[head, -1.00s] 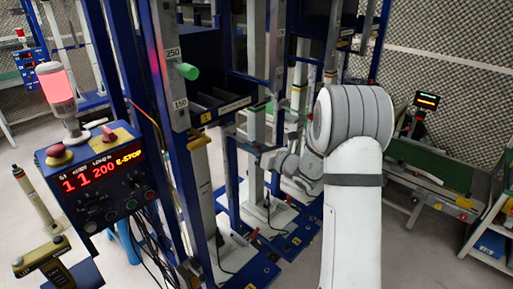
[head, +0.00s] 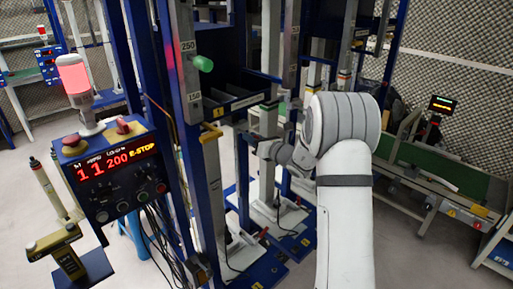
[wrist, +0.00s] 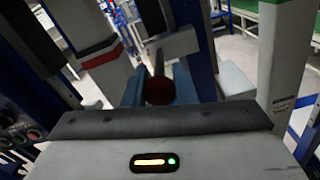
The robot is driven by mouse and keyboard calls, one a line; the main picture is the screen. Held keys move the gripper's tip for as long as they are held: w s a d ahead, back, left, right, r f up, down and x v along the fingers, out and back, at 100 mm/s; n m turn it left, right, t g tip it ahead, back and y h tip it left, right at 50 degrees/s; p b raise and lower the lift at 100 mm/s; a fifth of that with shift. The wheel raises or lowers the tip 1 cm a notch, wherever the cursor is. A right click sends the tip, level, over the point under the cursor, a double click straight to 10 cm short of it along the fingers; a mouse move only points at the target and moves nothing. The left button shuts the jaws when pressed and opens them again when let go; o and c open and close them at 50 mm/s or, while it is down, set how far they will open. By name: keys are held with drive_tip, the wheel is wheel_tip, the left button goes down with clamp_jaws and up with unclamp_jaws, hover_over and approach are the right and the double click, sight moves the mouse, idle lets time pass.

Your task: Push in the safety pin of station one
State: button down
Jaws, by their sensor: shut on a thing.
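My gripper (head: 264,149) reaches left from my arm, just right of the nearest station post (head: 190,80). In the wrist view its blue fingers (wrist: 159,88) are shut on a dark red round-ended piece (wrist: 159,92) with a dark rod beyond it. Whether this is the safety pin, and whether it sits in a hole, I cannot tell. The near post carries the marks 250 and 150 and a green knob (head: 203,64) sticking out to the right. A yellow handle (head: 211,135) sits lower on that post.
A control box (head: 110,172) at left shows 11, 200 and E-STOP. A lit red lamp (head: 74,80) stands above it. Further posts and blue base plates (head: 292,244) stand close around my gripper. A green conveyor (head: 440,172) is at right. Bare floor shows at lower right.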

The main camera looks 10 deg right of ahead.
sight(238, 130)
drive_tip(key=x, duration=0.2)
drive_tip(key=shift+w+a, duration=0.2)
drive_tip(key=shift+w, duration=0.15)
drive_tip(key=shift+r, duration=0.15)
drive_tip(key=c, duration=1.6)
unclamp_jaws()
drive_tip(key=shift+c, duration=0.2)
drive_tip(key=shift+o, duration=1.4)
drive_tip(key=shift+w, duration=0.15)
drive_tip(key=shift+o, duration=0.8)
drive_tip(key=shift+s+d, duration=0.2)
drive_tip(key=shift+s, duration=0.1)
drive_tip(key=b+v, duration=0.1)
drive_tip(key=v, duration=0.6)
drive_tip(key=shift+s, duration=0.15)
